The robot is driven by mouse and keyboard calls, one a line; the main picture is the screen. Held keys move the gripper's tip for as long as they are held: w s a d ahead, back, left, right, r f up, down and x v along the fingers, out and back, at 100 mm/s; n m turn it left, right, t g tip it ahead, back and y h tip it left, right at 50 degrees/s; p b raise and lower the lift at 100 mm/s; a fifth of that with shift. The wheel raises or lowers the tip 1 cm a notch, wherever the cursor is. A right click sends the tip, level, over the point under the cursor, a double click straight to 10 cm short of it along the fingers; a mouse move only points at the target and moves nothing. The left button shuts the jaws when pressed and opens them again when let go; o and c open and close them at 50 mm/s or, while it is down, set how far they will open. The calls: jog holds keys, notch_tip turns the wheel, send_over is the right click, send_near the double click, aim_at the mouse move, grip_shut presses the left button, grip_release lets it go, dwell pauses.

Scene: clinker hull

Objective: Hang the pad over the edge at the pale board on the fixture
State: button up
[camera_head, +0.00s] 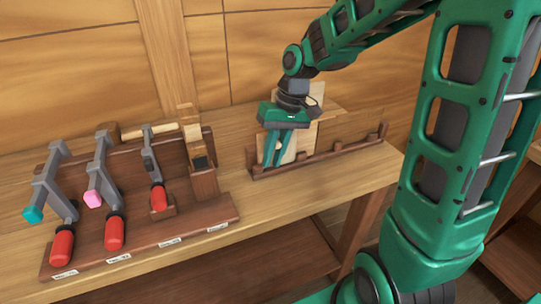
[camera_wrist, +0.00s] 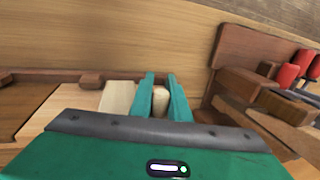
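My gripper (camera_head: 273,162) points down at the dark wooden fixture (camera_head: 345,146) on the bench. In the wrist view a small pale, rounded piece, seemingly the pad (camera_wrist: 161,102), fills the narrow gap between my teal fingers (camera_wrist: 162,82). My fingers appear shut on it. Pale boards stand in the fixture: one (camera_head: 290,148) shows beside and behind my fingers, and they also show in the wrist view (camera_wrist: 117,97). My gripper hides part of the boards. Whether the pad touches a board edge I cannot tell.
A dark rack (camera_head: 150,240) with several red-handled clamps and a wooden-handled tool stands at left. Its near end shows at right in the wrist view (camera_wrist: 250,65). A plank wall (camera_head: 260,50) closes the back. The bench top (camera_head: 330,185) in front of the fixture is clear.

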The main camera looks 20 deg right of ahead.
jog(key=o, duration=0.5)
jog(key=v, duration=1)
jog(key=shift+w+d+r, duration=0.1)
jog(key=shift+r, duration=0.2)
jog(key=s+d+f+m+h, duration=0.1)
jog(key=s+d, duration=0.3)
jog(key=s, duration=0.4)
jog(key=s+d+f+m+h, duration=0.1)
jog(key=s+d+f+m, duration=0.2)
jog(key=s+d, duration=0.2)
jog(key=s+d+f+m, duration=0.2)
jog(key=s+d+f, duration=0.1)
jog(key=s, duration=0.7)
jog(key=shift+s+d+f+h, duration=0.1)
jog(key=shift+s+d+h, duration=0.1)
jog(key=shift+d, duration=0.25)
jog(key=shift+s+d+f+h, duration=0.1)
jog(key=shift+d+h, duration=0.1)
jog(key=shift+d, duration=0.2)
